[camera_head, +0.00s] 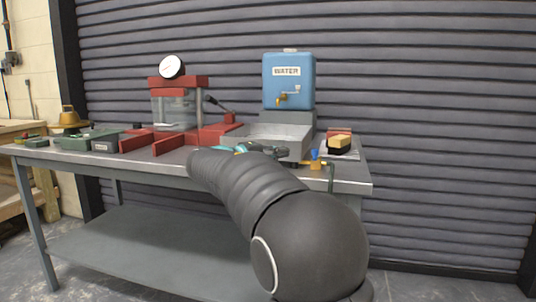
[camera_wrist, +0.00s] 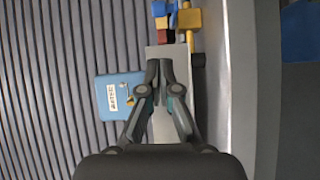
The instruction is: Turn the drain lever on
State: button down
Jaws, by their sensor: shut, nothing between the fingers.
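A brass drain valve with a small upright blue lever (camera_head: 315,154) sits at the front right corner of the grey metal basin (camera_head: 292,149). My gripper (camera_head: 276,148) is low at the basin's front, left of the lever and apart from it in the picture. My arm hides part of the basin's front and the table edge. In the wrist view my gripper (camera_wrist: 159,64) has its fingertips together with nothing between them, over the light basin strip.
A blue water tank (camera_head: 289,77) with a brass tap stands behind the basin. A red press with a gauge (camera_head: 171,67) stands left.

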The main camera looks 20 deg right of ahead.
aim_at(316, 152)
jog(key=d, duration=0.5)
jog(key=shift+s, duration=0.2)
jog(key=shift+s+d+f, duration=0.15)
jog(key=shift+s+d, duration=0.05)
jog(key=shift+d, duration=0.4)
jog(key=shift+s+t, duration=0.1)
jog(key=shift+t, duration=0.2)
jog(key=shift+s+d+n+t+y+b, duration=0.15)
jog(key=shift+n+t+y+b, duration=0.2)
jog(key=shift+b, duration=0.3)
